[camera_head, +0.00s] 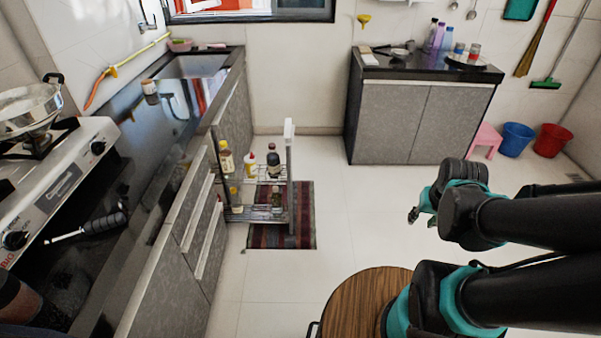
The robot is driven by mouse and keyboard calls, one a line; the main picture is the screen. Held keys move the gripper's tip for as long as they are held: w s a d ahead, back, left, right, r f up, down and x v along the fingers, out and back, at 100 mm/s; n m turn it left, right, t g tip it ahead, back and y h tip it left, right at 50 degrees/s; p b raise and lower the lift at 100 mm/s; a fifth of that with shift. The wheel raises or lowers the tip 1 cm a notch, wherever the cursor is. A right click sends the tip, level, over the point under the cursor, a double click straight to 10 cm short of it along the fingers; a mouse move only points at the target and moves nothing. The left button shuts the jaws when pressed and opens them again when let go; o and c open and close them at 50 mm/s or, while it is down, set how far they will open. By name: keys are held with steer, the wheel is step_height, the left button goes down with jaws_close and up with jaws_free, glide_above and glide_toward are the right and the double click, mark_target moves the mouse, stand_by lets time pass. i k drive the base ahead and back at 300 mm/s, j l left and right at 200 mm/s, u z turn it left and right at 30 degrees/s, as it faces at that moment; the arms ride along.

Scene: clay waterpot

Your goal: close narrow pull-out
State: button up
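The narrow pull-out (291,178) stands out from the left counter's cabinet front, over the floor. Its wire shelves hold several bottles, among them a yellow-labelled bottle (226,160) and a dark bottle (273,163). Its front panel is seen nearly edge-on, with a white top end. My gripper (412,215) is at the right, well apart from the pull-out, above open floor. The fingers are small and partly hidden by the wrist, so I cannot tell how far they are spread. Nothing shows held in it.
A striped rug (272,236) lies under the pull-out. The left counter (130,165) carries a stove (60,180) and a sink. A second cabinet (420,115) stands at the back. A pink stool and buckets (516,139) are at the right. The floor between is clear.

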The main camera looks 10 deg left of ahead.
mark_target(249, 217)
steer(key=i+l+u, duration=0.15)
steer(key=i+l, duration=0.15)
steer(key=i+l+u, duration=0.2)
steer(key=l, duration=0.3)
steer(key=i+l+u, duration=0.15)
steer(key=i+l, duration=0.2)
steer(key=l+u, duration=0.1)
steer(key=u, duration=0.85)
